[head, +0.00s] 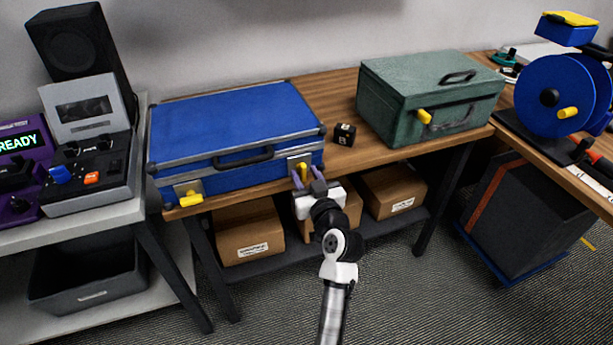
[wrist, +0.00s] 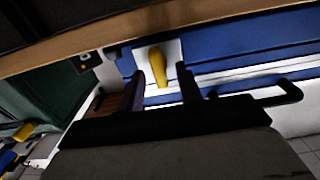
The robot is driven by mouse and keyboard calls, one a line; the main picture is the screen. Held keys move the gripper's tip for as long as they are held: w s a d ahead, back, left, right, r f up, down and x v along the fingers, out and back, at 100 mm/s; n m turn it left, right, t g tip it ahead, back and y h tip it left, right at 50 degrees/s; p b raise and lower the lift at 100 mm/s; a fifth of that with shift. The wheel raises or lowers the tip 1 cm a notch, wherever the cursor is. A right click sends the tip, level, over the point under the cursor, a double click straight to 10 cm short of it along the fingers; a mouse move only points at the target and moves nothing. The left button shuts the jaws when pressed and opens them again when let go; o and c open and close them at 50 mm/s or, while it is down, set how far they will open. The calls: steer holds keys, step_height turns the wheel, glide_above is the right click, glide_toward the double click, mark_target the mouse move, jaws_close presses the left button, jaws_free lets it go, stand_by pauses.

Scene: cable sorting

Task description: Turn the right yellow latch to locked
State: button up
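The blue case (head: 230,118) lies shut on the wooden bench, with a black handle on its front. Its right yellow latch (head: 303,168) sits on a pale metal plate at the front right corner and looks roughly upright. The wrist view shows this latch (wrist: 158,65) between my fingertips, with a visible gap on each side. My gripper (head: 307,179) is open in front of the latch, its purple fingers on either side of it; in the wrist view the gripper (wrist: 161,80) looks empty. The left yellow latch (head: 190,199) lies roughly sideways.
A small black cube (head: 344,135) sits right of the case. A green metal box (head: 420,95) with a yellow latch stands farther right. Cardboard boxes (head: 249,235) are on the shelf below. The bench's front edge (head: 385,153) runs close to the case.

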jaws_close()
steer(key=shift+m, duration=0.3)
steer(key=m+p, duration=0.1)
steer(key=m, duration=0.3)
steer(key=shift+d+m, duration=0.1)
steer(key=shift+m, duration=0.2)
steer(key=m+p, duration=0.2)
steer(key=m, duration=0.2)
steer(key=shift+d+m, duration=0.1)
steer(key=shift+m, duration=0.2)
steer(key=m+p, duration=0.2)
steer(key=m, duration=0.2)
steer(key=shift+w+f+p, duration=0.1)
steer(key=shift+p, duration=0.2)
steer(key=shift+f+m+p, duration=0.2)
steer(key=shift+m+p, duration=0.75)
steer(key=shift+m, duration=1.15)
